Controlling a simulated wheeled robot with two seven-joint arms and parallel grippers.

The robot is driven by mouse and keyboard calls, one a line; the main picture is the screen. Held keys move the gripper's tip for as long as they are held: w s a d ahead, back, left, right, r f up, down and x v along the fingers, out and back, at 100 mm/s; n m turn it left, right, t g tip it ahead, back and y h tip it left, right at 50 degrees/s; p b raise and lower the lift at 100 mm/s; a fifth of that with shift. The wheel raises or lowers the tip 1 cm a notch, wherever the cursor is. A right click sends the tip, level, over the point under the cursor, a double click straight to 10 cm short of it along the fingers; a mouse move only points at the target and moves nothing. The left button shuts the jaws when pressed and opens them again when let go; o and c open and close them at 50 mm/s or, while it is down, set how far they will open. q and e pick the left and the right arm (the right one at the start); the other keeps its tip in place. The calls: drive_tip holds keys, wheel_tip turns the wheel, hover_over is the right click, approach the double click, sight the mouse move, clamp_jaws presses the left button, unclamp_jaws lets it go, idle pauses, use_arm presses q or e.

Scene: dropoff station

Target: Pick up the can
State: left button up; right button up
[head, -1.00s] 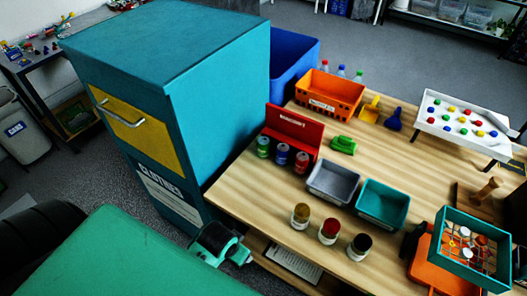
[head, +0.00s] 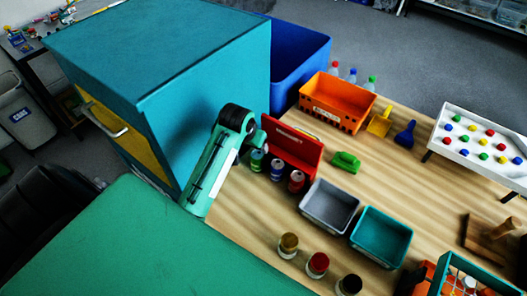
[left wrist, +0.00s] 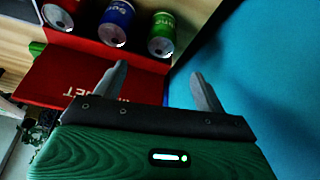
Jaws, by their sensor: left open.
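Three cans stand in a row in front of a red panel (head: 293,150): a green can (head: 257,160), a blue can (head: 277,170) and a red can (head: 297,181). In the left wrist view, the red can (left wrist: 58,15), blue can (left wrist: 116,22) and green can (left wrist: 162,35) are at the top, beyond the fingertips. My left gripper (left wrist: 160,82) is open and empty, over the red panel and apart from the cans. In the head view it is mostly hidden behind my arm's dark joint. My right gripper is not in view.
A tall teal clothes bin (head: 160,60) stands close beside my left arm. A blue bin (head: 300,50) is behind. On the wooden table are a grey tray (head: 328,205), a teal tray (head: 381,236), an orange basket (head: 337,100), a green object (head: 345,162) and several jars (head: 317,265).

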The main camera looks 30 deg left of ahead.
sight(256, 156)
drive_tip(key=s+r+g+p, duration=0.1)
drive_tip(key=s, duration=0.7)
use_arm(q)
drive_tip(key=x, duration=0.6)
drive_tip(key=shift+s+f+p, duration=0.1)
drive_tip(key=shift+f+p, duration=0.15)
drive_tip(key=shift+p, duration=0.1)
drive_tip(key=shift+f, duration=0.55)
drive_tip(key=shift+f+p, duration=0.2)
drive_tip(key=shift+p, duration=0.25)
drive_tip(key=p+x, duration=0.1)
drive_tip(key=x, duration=0.3)
drive_tip(key=shift+p, duration=0.4)
drive_tip(key=shift+f, duration=0.3)
drive_tip(key=shift+w, duration=0.25)
drive_tip(key=shift+c, duration=0.4)
drive_tip(key=c, duration=0.9)
drive_tip(key=shift+c, duration=0.2)
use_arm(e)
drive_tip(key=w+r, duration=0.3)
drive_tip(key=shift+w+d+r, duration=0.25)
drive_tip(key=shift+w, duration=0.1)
